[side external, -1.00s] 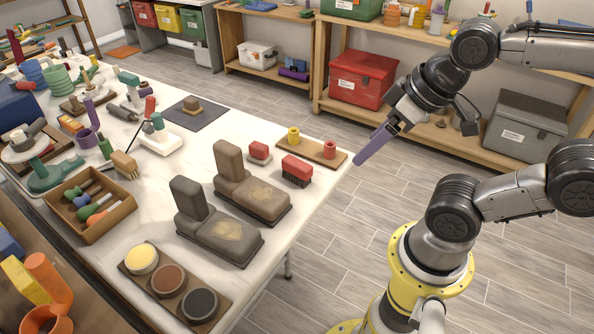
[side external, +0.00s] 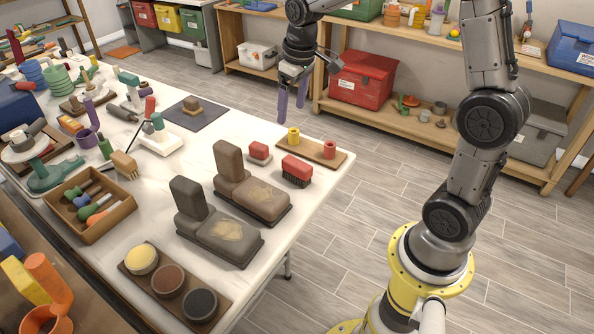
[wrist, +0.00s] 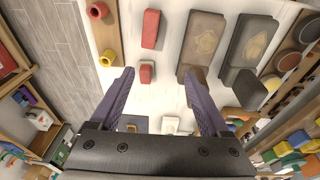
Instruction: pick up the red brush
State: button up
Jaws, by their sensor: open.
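A red brush (side external: 297,168) with dark bristles lies on the white table near its right edge, bristles down. A smaller red-topped brush (side external: 259,150) with a pale base sits just behind and left of it. In the wrist view the larger red brush (wrist: 151,28) is at top centre, beyond the fingertips. The smaller one (wrist: 146,72) shows between the purple fingers. My gripper (side external: 292,104) is open and empty, pointing down above the table's back right corner. Its fingers also show in the wrist view (wrist: 159,74), apart from both brushes.
A wooden board with a yellow cylinder (side external: 293,136) and a red cylinder (side external: 329,149) stands behind the brushes. Three round tins (side external: 170,277) sit at the table's front.

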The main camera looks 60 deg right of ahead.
jog(key=m+g, duration=0.1)
jog(key=g, duration=0.1)
send_over(297, 162)
notch_tip(297, 162, down, 9)
notch_tip(297, 162, down, 13)
jog(key=shift+s+a+r, duration=0.1)
jog(key=shift+r, duration=0.1)
grip_shut()
dwell(0.4)
